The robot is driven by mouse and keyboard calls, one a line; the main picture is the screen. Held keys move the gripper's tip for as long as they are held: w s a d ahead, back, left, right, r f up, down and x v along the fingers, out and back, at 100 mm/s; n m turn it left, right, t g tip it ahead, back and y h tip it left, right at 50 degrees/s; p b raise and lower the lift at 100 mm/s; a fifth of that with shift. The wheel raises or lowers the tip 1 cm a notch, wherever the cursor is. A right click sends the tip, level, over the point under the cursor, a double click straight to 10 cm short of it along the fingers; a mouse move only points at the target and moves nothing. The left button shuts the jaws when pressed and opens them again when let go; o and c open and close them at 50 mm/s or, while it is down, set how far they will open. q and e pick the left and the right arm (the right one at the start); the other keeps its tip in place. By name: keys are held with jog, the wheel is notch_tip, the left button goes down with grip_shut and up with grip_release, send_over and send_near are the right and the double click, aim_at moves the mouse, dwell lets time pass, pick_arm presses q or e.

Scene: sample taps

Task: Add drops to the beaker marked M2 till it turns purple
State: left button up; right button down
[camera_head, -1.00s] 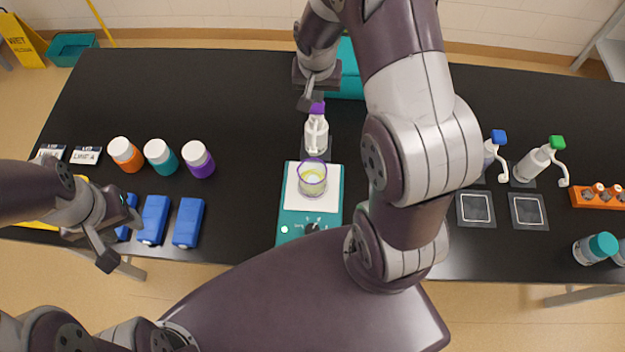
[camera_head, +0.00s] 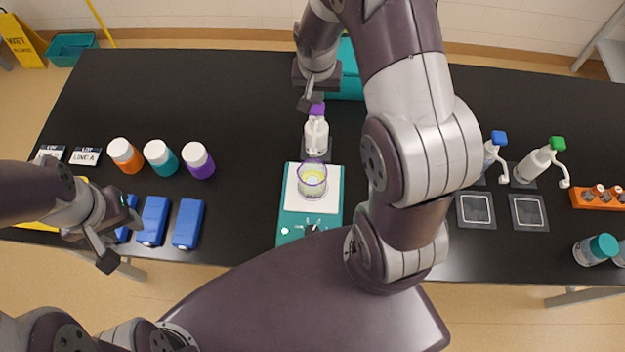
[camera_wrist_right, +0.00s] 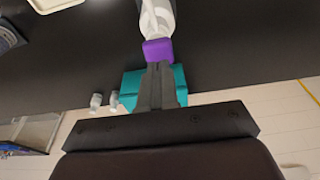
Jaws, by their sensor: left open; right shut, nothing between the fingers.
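No M2 mark is readable. Behind the beaker stands a white dispenser bottle with a purple top (camera_head: 317,135); the purple top also shows in the right wrist view (camera_wrist_right: 157,50). My right gripper (camera_head: 311,101) is shut and empty, with its fingertips at the purple top; in the right wrist view the fingers (camera_wrist_right: 156,66) appear to touch it. My left gripper (camera_head: 112,258) is open and empty near the front left table edge, beside blue blocks.
Orange, teal and purple bottles with white caps (camera_head: 160,156) stand at left. Blue blocks (camera_head: 188,223) lie in front of them. Blue-topped (camera_head: 498,138) and green-topped (camera_head: 540,160) dispensers stand at right. A teal box (camera_head: 349,75) is at the back.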

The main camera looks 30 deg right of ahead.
jog(key=shift+f, duration=0.15)
dwell(0.5)
jog(key=shift+f+b, duration=1.2)
jog(key=shift+f, duration=0.05)
jog(key=shift+r, duration=0.1)
jog(key=shift+r+p, duration=1.05)
jog(key=shift+r, duration=0.2)
notch_tip(320, 180, up, 6)
jog(key=p, duration=0.4)
jog(key=shift+p, duration=0.35)
